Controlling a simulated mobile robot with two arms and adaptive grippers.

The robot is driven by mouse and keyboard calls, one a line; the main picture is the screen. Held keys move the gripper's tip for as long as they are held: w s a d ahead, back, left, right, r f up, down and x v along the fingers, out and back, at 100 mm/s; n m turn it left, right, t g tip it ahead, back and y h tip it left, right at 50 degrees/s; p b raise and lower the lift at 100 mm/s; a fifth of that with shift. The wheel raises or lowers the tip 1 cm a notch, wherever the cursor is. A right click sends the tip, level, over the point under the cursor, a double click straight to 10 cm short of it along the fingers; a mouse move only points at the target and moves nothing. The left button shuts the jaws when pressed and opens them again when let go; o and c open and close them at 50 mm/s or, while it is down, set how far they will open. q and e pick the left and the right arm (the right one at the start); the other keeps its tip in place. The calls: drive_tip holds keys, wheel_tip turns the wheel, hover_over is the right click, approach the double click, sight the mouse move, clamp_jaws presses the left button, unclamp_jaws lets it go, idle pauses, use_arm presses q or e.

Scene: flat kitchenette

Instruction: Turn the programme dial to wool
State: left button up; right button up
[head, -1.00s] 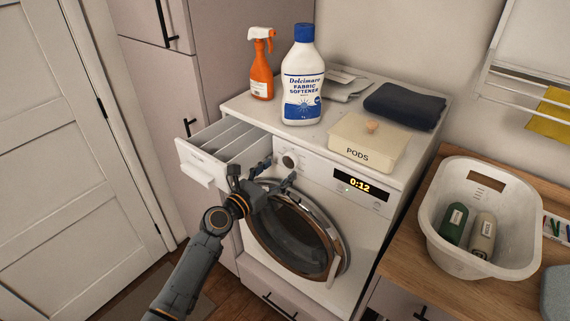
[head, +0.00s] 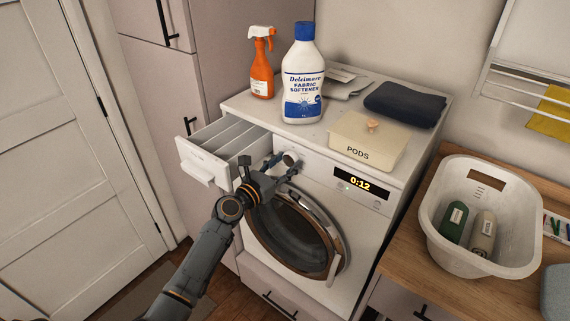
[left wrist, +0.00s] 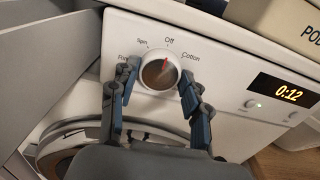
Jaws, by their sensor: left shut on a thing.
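The programme dial (head: 290,157) is a round knob on the front panel of the white washing machine (head: 350,212). In the left wrist view the dial (left wrist: 160,72) has a red mark pointing up, towards the label Off. Labels Spin and Cotton stand to either side of Off, and one at the left is partly covered. No wool label is readable; the lower rim is hidden. My left gripper (head: 283,164) is shut on the dial, one finger on each side, also in the left wrist view (left wrist: 158,84). My right gripper is out of view.
The detergent drawer (head: 205,160) is pulled out just left of the dial. The display (head: 360,187) reads 0:12. A softener bottle (head: 303,85), a spray bottle (head: 262,75), a pods box (head: 365,145) and dark folded cloth (head: 404,105) stand on top. A white basket (head: 480,260) is at right.

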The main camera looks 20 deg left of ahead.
use_arm(q)
drive_tip(key=shift+m, duration=0.3)
